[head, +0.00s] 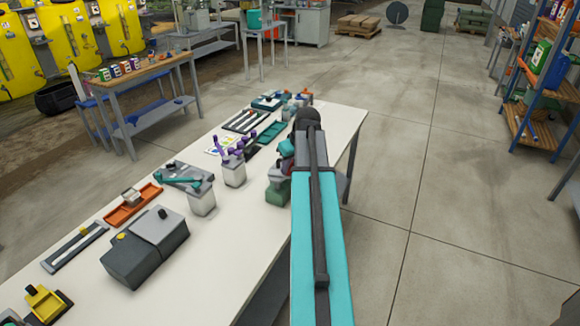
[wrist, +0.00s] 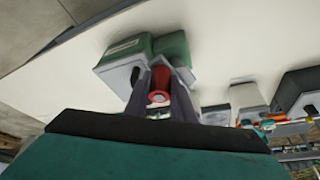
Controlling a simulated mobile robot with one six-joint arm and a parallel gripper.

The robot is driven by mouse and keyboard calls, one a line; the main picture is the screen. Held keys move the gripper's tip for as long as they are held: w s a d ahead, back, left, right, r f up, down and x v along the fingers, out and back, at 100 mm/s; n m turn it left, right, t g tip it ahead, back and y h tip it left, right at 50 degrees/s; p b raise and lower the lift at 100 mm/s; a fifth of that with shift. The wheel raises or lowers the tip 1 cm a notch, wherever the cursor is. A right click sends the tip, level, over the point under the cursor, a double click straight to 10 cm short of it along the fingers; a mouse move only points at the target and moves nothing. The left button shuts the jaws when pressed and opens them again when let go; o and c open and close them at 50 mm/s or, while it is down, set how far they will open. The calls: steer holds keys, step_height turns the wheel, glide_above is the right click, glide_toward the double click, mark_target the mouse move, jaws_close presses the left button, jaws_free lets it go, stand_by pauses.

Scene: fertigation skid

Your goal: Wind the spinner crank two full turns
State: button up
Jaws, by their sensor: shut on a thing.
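The spinner is a green boxy unit (wrist: 122,58) on the white table in the wrist view. Its red round crank knob (wrist: 160,77) sits between the two dark fingers of my gripper (wrist: 160,92). My gripper is shut on this red knob. In the head view, a green base (head: 277,191) shows near the table's right edge, beside my teal arm. The arm hides most of the spinner and my gripper there. The crank's own arm and its angle cannot be made out.
The white table (head: 225,255) holds several other devices to the left, among them a white jar with purple prongs (head: 233,172), a teal-handled unit (head: 186,180) and a dark grey box (head: 145,248). Open concrete floor (head: 450,230) lies to the right, with a blue shelf (head: 545,95) beyond.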

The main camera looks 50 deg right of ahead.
steer(key=shift+a, duration=0.15)
steer(key=shift+o, duration=0.2)
steer(key=shift+s+a, duration=0.25)
steer(key=shift+a, duration=0.9)
steer(key=shift+w+a, duration=0.1)
steer(key=shift+w+a+p, duration=0.3)
steer(key=shift+a, duration=0.6)
steer(key=shift+a, duration=0.1)
steer(key=shift+w+a, duration=0.8)
steer(key=shift+a, duration=0.1)
steer(key=shift+c, duration=0.2)
steer(key=shift+f, duration=0.1)
